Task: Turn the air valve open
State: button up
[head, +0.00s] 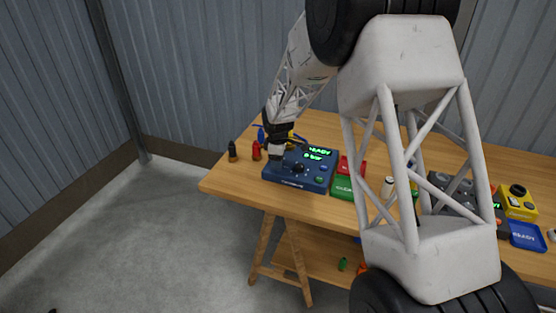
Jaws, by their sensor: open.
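A blue control box (310,183) stands on the wooden table, left of centre in the head view. Its top carries a black knob (298,168) and a lit green display (318,154). I cannot tell for sure which part is the air valve. My gripper (277,152) is small in the picture and points down over the box's back left corner, left of the knob. It is open, and I see nothing between its fingers. I cannot tell whether it touches the box. My own arm hides part of the table.
A small red extinguisher-like object (256,151) and a dark one (232,152) stand left of the box. Red (346,166) and green (342,187) trays lie right of it. A yellow device (517,201) and blue tray (527,236) are farther right. The table's front left is clear.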

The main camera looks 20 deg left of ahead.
jog(key=shift+c, duration=0.2)
jog(key=c, duration=0.9)
jog(key=shift+m, duration=0.4)
jog(key=m, duration=0.7)
jog(key=shift+m+h, duration=0.3)
jog(key=shift+m, duration=0.1)
jog(key=m, duration=0.4)
jog(key=shift+s+m, duration=0.1)
jog(key=shift+m, duration=0.2)
jog(key=m, duration=0.4)
jog(key=shift+a+m, duration=0.1)
jog(key=shift+m, duration=0.3)
jog(key=shift+g, duration=0.3)
